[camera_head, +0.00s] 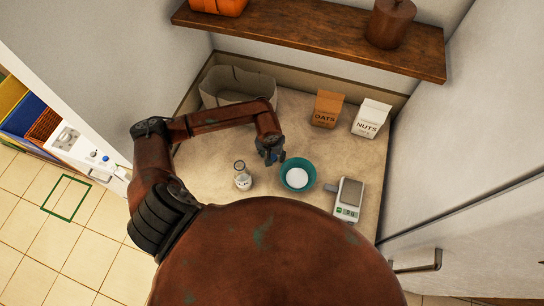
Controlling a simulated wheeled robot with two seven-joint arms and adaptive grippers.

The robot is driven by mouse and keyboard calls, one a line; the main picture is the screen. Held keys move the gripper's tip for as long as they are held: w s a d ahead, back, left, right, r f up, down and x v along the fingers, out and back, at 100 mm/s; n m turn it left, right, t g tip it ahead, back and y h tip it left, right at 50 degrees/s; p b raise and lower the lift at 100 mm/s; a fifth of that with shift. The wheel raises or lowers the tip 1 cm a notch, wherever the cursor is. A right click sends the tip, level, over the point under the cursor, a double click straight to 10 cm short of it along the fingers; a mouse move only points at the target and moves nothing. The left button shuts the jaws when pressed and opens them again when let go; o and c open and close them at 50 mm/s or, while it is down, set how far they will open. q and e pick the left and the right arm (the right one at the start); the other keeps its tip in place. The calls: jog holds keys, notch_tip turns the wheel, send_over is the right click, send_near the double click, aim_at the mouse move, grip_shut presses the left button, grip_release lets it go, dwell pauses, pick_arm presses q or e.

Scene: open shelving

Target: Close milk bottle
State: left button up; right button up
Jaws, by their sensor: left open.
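A small milk bottle (243,181) with a pale label stands upright on the beige counter (205,165). Its top looks greyish, and I cannot tell whether a cap is on it. My left gripper (272,158) is open above the counter, to the right of the bottle and apart from it. Its fingertips point down near the left rim of a teal bowl (285,184) that holds something white. I see nothing between the fingers, which are small and dark here. My right gripper is out of view.
A digital scale (348,198) stands right of the bowl. An oats box (326,110) and a nuts box (371,118) stand behind.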

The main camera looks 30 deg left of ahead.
pick_arm(q)
jog(key=c, duration=0.8)
jog(key=shift+o, duration=0.2)
jog(key=shift+r, duration=0.1)
jog(key=shift+r, duration=0.6)
jog(key=s+d+r+b, duration=0.3)
jog(key=s+d+r, duration=0.5)
jog(key=d+r, duration=0.3)
jog(key=shift+d+r+b, duration=0.3)
jog(key=shift+d+r, duration=0.05)
jog(key=shift+w, duration=0.1)
